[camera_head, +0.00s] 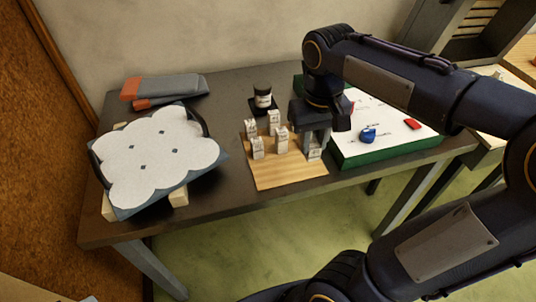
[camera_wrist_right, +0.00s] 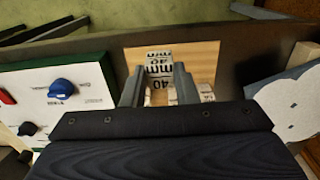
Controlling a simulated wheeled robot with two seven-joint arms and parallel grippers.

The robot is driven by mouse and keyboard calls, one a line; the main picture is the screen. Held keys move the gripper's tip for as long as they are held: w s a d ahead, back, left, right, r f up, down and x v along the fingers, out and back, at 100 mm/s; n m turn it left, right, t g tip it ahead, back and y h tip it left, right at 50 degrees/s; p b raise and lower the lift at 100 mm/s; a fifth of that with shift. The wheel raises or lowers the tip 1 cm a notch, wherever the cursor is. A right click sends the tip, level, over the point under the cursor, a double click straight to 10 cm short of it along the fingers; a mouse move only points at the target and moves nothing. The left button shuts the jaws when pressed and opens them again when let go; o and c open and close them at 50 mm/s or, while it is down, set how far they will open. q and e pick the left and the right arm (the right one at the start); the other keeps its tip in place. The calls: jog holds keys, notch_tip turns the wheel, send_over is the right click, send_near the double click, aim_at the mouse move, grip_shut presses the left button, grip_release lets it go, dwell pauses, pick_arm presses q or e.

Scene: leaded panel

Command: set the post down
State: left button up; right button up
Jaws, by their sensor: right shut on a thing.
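My right gripper (camera_head: 316,146) is above the right side of the wooden board (camera_head: 290,180), shut on a white post (camera_head: 314,154). The post shows below the fingers, upright and near the board's right edge; I cannot tell whether its foot touches the board. Several similar white posts (camera_head: 257,149) stand on the board to the left of the gripper. My left gripper is not in view.
A dark jar (camera_head: 262,97) stands behind the board. A green-sided white panel (camera_head: 385,148) with a blue knob (camera_head: 368,135) and a red part (camera_head: 412,124) is close on the right. A scalloped white pad (camera_head: 150,165) lies at left. The board's front strip is clear.

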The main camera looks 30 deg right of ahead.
jog(key=w+a+f, duration=0.3)
jog(key=f, duration=0.1)
jog(key=w+a+f, duration=0.4)
jog(key=shift+w+a, duration=0.15)
jog(key=shift+w+a+f, duration=0.1)
jog(key=shift+f, duration=0.85)
jog(key=shift+w+a+f, duration=0.1)
jog(key=shift+f, duration=0.8)
jog(key=shift+f+b, duration=0.2)
jog(key=shift+b, duration=0.1)
jog(key=o, duration=1)
jog(key=shift+r, duration=0.2)
